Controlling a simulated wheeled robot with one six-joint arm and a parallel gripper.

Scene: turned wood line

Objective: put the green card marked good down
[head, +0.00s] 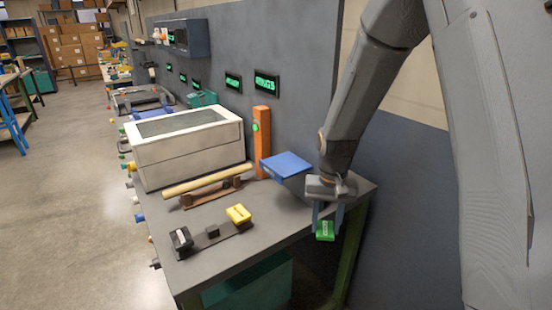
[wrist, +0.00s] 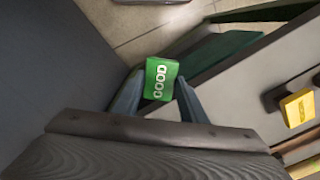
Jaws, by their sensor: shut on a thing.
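The green card (head: 325,231) is held between the two fingers of my gripper (head: 327,222), at the right front corner of the grey workbench. In the wrist view the green card (wrist: 160,79) shows the word GOOD, and the fingers of my gripper (wrist: 160,95) are on either side of it. The card hangs near the bench's front edge; its exact height above the bench cannot be told.
A dark rack (head: 212,232) on the bench (head: 262,225) holds a yellow card (head: 238,214) and a black block (head: 181,240). A wooden rod (head: 205,181) lies on a brown cradle. A blue tray (head: 286,166), an orange post (head: 262,142) and a white box (head: 190,160) stand behind.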

